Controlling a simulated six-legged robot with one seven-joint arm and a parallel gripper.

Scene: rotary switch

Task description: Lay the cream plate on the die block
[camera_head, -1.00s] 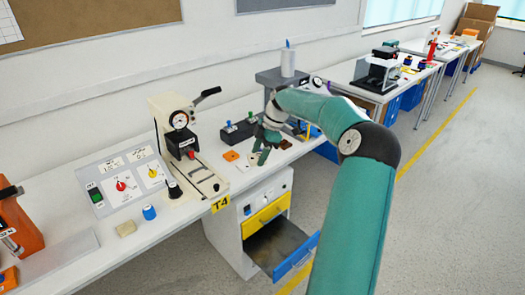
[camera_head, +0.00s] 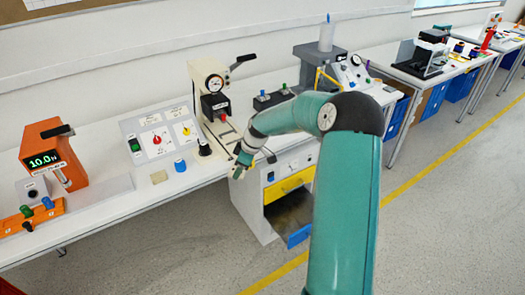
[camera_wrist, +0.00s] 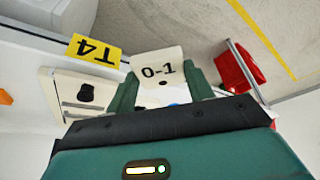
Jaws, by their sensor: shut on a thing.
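The cream plate (camera_wrist: 160,66), marked "0-1", sits between the two green fingers of my gripper (camera_wrist: 163,84) in the wrist view. The gripper is shut on it. In the head view my gripper (camera_head: 243,163) is over the front edge of the bench, in front of the cream press (camera_head: 212,92); the plate cannot be made out there. The press's cream base also shows left of the plate in the wrist view (camera_wrist: 68,90), apart from it. I cannot tell for sure which part is the die block.
An orange tester (camera_head: 55,155) stands farther left.

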